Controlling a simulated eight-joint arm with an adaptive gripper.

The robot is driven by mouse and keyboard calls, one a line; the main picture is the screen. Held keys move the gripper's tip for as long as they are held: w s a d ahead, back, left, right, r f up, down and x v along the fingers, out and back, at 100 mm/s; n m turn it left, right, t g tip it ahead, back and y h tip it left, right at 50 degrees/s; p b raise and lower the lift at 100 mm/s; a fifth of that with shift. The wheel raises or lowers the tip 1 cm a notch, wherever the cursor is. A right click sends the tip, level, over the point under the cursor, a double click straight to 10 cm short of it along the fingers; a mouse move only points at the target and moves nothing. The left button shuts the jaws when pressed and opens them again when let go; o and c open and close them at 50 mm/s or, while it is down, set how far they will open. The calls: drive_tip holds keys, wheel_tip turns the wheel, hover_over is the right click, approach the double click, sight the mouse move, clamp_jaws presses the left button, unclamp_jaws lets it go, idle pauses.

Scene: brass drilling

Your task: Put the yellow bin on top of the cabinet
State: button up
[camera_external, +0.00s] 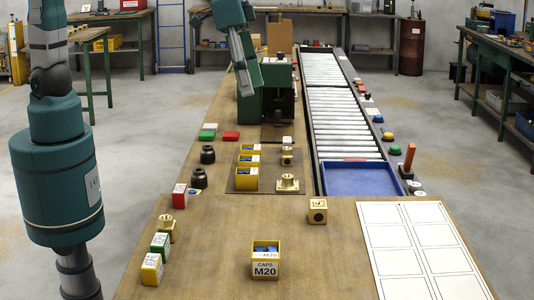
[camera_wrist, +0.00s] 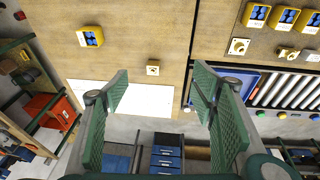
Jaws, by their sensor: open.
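A yellow bin (camera_external: 265,266) labelled "CAPS M20", with blue caps inside, stands upright on the near part of the wooden bench. It also shows in the wrist view (camera_wrist: 90,37) at upper left. Several smaller-looking yellow bins (camera_external: 247,180) stand in a row on a board further back. My gripper (camera_wrist: 161,80) is open and empty in the wrist view, its green-padded fingers wide apart and clear of the bin. It is outside the external view. A cabinet with blue drawers (camera_wrist: 166,155) stands past the bench edge, low in the wrist view.
A brass block (camera_external: 317,211) and a white gridded sheet (camera_external: 416,240) lie right of the bin. Small boxes and brass parts line the bench's left edge. A green machine (camera_external: 264,85), roller conveyor (camera_external: 337,105) and blue tray (camera_external: 362,179) are further back. Bench around the bin is clear.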

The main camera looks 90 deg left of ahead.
drive_tip(key=s+a+t+y, duration=0.1)
drive_tip(key=s+a+t, duration=0.3)
drive_tip(key=s+a, duration=1.8)
drive_tip(key=a, duration=0.3)
drive_tip(key=shift+a+r, duration=0.2)
drive_tip(key=shift+r, duration=0.05)
